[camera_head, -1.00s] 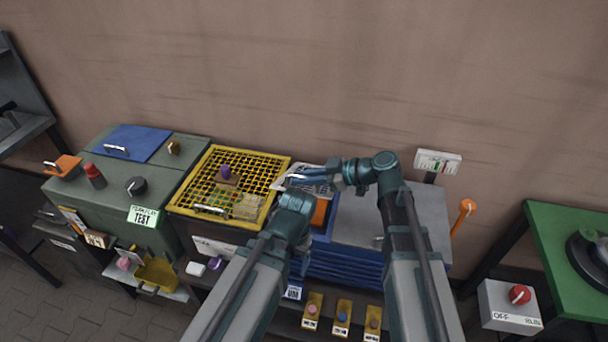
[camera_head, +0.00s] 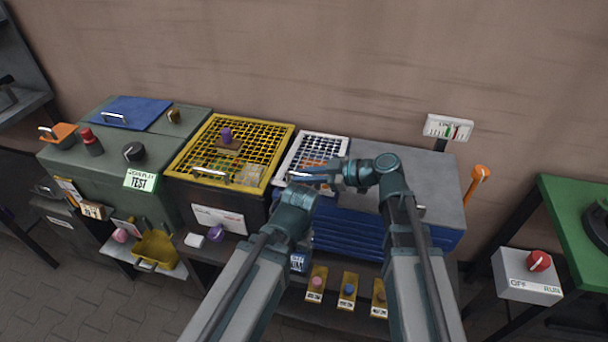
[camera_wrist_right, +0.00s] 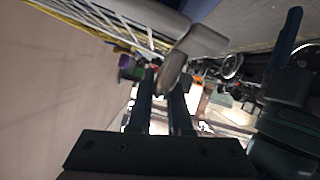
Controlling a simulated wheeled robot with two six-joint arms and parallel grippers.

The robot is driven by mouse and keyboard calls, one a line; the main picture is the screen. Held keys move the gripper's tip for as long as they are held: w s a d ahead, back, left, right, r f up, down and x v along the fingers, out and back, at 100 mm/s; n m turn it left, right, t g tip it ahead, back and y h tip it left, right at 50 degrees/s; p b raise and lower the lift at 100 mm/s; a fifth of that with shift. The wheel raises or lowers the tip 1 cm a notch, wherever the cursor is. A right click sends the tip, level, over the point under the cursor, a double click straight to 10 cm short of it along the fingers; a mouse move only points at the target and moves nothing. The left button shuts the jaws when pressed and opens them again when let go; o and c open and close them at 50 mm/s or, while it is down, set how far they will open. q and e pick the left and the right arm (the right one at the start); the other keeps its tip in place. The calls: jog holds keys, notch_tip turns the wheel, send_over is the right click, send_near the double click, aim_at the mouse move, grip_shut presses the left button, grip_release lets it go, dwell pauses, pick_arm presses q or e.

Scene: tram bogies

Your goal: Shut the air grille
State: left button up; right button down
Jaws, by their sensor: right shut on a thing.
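The air grille is a white lattice panel (camera_head: 324,147) over the blue box beside the yellow grille in the head view. Orange shows through its mesh. It looks low over the box, but I cannot tell whether it lies fully flat. My right gripper (camera_head: 298,178) is at its front edge, shut on its handle. In the right wrist view, the grey handle (camera_wrist_right: 175,72) sits between the gripper fingertips (camera_wrist_right: 163,88), and the grille's lattice (camera_wrist_right: 122,22) shows at upper left. My left arm reaches up near the grille's front; its gripper is not visible.
A yellow grille (camera_head: 258,140) with a purple knob stands just left. A grey top (camera_head: 430,170) adjoins on the right. Blue slats (camera_head: 350,238) and several small yellow switch plates (camera_head: 347,290) are below. An orange lever (camera_head: 478,175) stands at the right.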

jog(key=c, duration=0.8)
grip_release()
jog(key=shift+c, duration=0.2)
pick_arm(q)
jog(key=shift+r+p, duration=2.6)
pick_arm(e)
jog(key=v, duration=1.3)
jog(key=shift+d, duration=0.4)
pick_arm(q)
jog(key=shift+c, duration=0.2)
pick_arm(e)
jog(key=shift+s+r, duration=0.1)
